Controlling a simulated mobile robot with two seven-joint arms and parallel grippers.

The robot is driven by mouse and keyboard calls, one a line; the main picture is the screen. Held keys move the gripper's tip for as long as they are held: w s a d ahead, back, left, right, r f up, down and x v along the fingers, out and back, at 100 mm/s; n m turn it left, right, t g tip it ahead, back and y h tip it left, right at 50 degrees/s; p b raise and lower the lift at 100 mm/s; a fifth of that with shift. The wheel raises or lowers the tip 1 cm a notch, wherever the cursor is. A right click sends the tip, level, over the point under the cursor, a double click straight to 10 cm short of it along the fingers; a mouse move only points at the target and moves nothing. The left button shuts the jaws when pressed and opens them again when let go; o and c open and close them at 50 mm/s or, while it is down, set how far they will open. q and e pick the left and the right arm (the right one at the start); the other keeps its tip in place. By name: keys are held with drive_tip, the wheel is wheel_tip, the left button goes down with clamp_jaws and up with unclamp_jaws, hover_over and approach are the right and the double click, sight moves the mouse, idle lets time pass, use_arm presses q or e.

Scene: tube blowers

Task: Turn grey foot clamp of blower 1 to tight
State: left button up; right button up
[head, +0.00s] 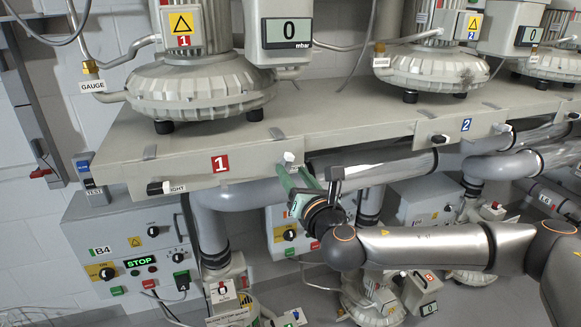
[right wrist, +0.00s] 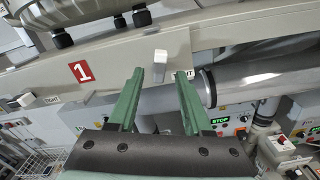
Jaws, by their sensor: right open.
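Blower 1 (head: 195,85) stands on a grey bench whose front edge has a red number 1 plate (head: 220,163). A pale grey clamp handle (head: 289,157) sits on that edge, right of the plate; it also shows in the right wrist view (right wrist: 160,57), just beyond my fingertips, with a TIGHT label beside it. My left gripper is out of view.
A grey pipe (head: 245,197) runs beneath the bench edge, close to my right gripper. A control box with a STOP display (head: 138,262) hangs at lower left. Blower 2 (head: 430,68) stands further right. A mbar display (head: 286,32) hangs above.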

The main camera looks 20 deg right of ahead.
drive_tip(key=shift+w, duration=1.1)
drive_tip(key=shift+c, duration=0.2)
clamp_jaws()
